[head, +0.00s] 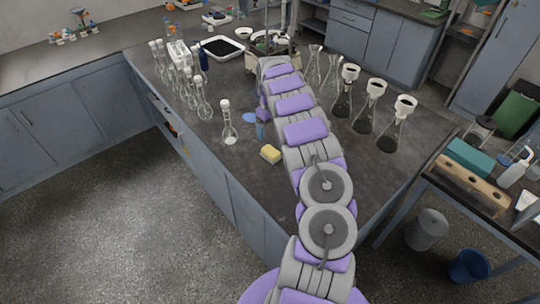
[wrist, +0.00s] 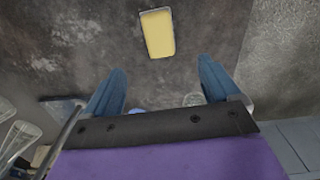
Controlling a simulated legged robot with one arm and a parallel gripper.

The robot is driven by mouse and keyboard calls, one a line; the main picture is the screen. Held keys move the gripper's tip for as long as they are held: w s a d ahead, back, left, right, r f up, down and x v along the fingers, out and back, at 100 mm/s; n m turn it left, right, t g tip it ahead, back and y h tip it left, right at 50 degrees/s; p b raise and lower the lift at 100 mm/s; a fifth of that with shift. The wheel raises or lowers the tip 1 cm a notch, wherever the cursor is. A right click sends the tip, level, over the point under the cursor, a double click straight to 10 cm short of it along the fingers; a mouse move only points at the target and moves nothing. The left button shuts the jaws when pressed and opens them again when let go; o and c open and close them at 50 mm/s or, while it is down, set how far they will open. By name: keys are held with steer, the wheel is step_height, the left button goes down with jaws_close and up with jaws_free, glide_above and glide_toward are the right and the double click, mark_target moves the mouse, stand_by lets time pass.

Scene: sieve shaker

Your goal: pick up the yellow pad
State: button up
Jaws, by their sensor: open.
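The yellow pad (head: 270,153) lies flat on the dark bench top near its front edge, just left of my arm. In the wrist view the yellow pad (wrist: 157,33) is at the top centre, beyond my fingertips and roughly in line with the gap between them. My gripper (wrist: 162,72) is open, its two blue fingers spread apart with nothing between them. In the head view my gripper (head: 261,132) is partly hidden by my arm and sits a little behind the pad, apart from it.
A stoppered flask (head: 229,135) stands left of the pad, with more glassware (head: 187,85) behind it. Flasks with funnels (head: 364,110) stand to the right of my arm. A light blue disc (head: 249,118) lies behind the pad. The bench in front of the pad is clear.

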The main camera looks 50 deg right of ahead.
steer(key=b, duration=0.1)
glide_above(271, 150)
step_height(271, 150, down, 7)
steer(key=shift+w+d, duration=0.1)
steer(key=shift+w, duration=0.05)
steer(key=shift+a+f+b, duration=0.35)
steer(key=shift+f+b, duration=0.1)
steer(key=shift+f, duration=0.45)
steer(key=f, duration=0.1)
steer(key=f+b, duration=0.1)
steer(key=f, duration=0.3)
steer(key=shift+d+b, duration=0.25)
steer(key=shift+b, duration=0.1)
steer(key=shift+a+r, duration=0.1)
steer(key=shift+r, duration=0.05)
steer(key=shift+a, duration=0.1)
steer(key=shift+c, duration=1.3)
steer(key=c, duration=0.9)
